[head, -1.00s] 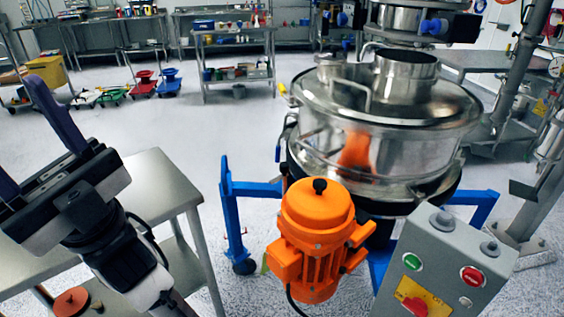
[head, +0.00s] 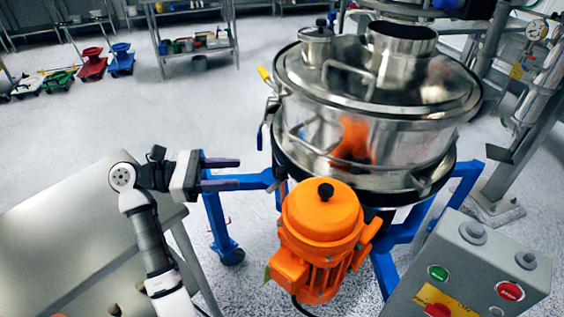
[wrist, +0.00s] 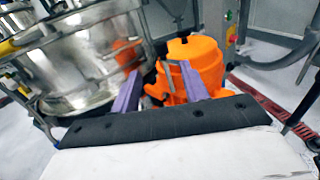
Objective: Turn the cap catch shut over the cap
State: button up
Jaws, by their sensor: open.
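A small steel cap (head: 316,45) with a dark knob sits on the left part of the round steel sifter's lid (head: 380,95). A yellow-tipped lever (head: 265,75) sticks out at the lid's left rim, below and left of the cap. I cannot tell whether this lever is the cap catch. My gripper (head: 224,174) is open and empty, left of the sifter and lower than its lid, with its fingers pointing right. In the wrist view, the purple fingers (wrist: 160,84) are spread, with the sifter body (wrist: 80,65) beyond them to the left.
An orange motor (head: 320,230) stands in front of the sifter, on its blue frame (head: 222,225). A blue-handled lever (head: 261,137) hangs at the sifter's left side. A grey control box (head: 470,270) is at lower right. A steel table (head: 70,240) is at left.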

aim_at(284, 169)
jog(key=d+p, duration=0.1)
jog(key=d, duration=0.3)
jog(key=d+p, duration=0.2)
jog(key=d, duration=0.2)
jog(key=w+d+p, duration=0.1)
jog(key=d+p, duration=0.1)
jog(key=d, duration=0.2)
jog(key=shift+d+r, duration=0.1)
jog(key=shift+r, duration=0.1)
jog(key=shift+d+f+p, duration=0.1)
jog(key=shift+d+p, duration=0.2)
jog(key=shift+d, duration=0.4)
jog(key=shift+c, duration=0.4)
grip_shut()
jog(key=shift+f, duration=0.1)
